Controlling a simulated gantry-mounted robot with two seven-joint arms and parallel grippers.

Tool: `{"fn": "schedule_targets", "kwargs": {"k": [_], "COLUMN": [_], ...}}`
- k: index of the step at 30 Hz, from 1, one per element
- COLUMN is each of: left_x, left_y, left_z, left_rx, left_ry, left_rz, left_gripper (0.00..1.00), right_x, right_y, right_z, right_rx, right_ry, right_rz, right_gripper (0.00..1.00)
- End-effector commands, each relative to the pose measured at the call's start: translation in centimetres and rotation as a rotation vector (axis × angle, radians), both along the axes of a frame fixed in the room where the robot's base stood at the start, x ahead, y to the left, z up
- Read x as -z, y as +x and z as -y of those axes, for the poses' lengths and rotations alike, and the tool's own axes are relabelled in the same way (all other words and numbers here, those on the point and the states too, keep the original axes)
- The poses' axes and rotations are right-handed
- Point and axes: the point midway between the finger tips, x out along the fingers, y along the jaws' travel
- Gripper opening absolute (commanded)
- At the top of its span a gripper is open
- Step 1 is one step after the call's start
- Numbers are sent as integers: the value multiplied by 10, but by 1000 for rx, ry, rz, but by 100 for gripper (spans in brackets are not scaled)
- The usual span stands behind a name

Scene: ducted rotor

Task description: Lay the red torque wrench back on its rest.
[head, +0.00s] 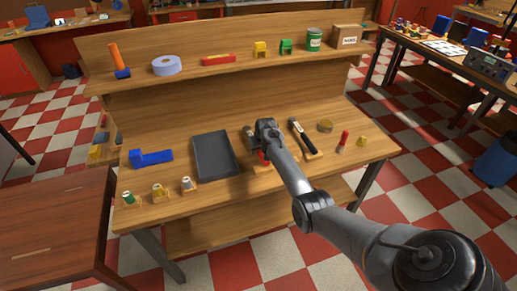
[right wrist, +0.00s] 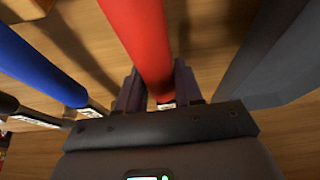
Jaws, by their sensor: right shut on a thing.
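My right gripper (head: 256,143) is over the middle of the workbench, just right of the dark grey tray. In the right wrist view its two fingers (right wrist: 157,92) are shut on the red torque wrench (right wrist: 139,38), gripping its red handle. A small red part of the wrench (head: 262,157) shows beside my arm in the head view; my gripper and arm hide most of the rest. I cannot tell how far it is above the bench or where its rest is. My left gripper is not in view.
The dark grey tray (head: 216,155) lies left of my gripper. A dark-handled tool (head: 302,137) lies on the right. A blue handle (right wrist: 38,64) is beside the wrench in the wrist view. A blue clamp-like part (head: 151,157) and small holders stand left; a shelf is behind.

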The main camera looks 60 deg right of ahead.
Motion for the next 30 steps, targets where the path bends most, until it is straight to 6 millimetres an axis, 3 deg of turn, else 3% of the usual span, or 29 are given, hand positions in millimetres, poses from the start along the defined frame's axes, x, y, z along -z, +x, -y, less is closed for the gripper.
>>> {"fn": "schedule_targets", "kwargs": {"k": [11,12,17,30], "left_x": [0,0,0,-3], "left_y": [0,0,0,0], "left_z": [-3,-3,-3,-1], "left_rx": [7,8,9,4], "left_ry": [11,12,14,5], "left_rz": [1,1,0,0], "left_gripper": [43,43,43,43], "right_x": [1,1,2,-4], "right_y": [0,0,0,-2], "right_z": [1,1,1,-1], "right_rx": [1,1,1,0], "right_ry": [-1,-1,-1,-1], "right_rz": [3,3,2,1], "right_gripper": [0,40,65,65]}}
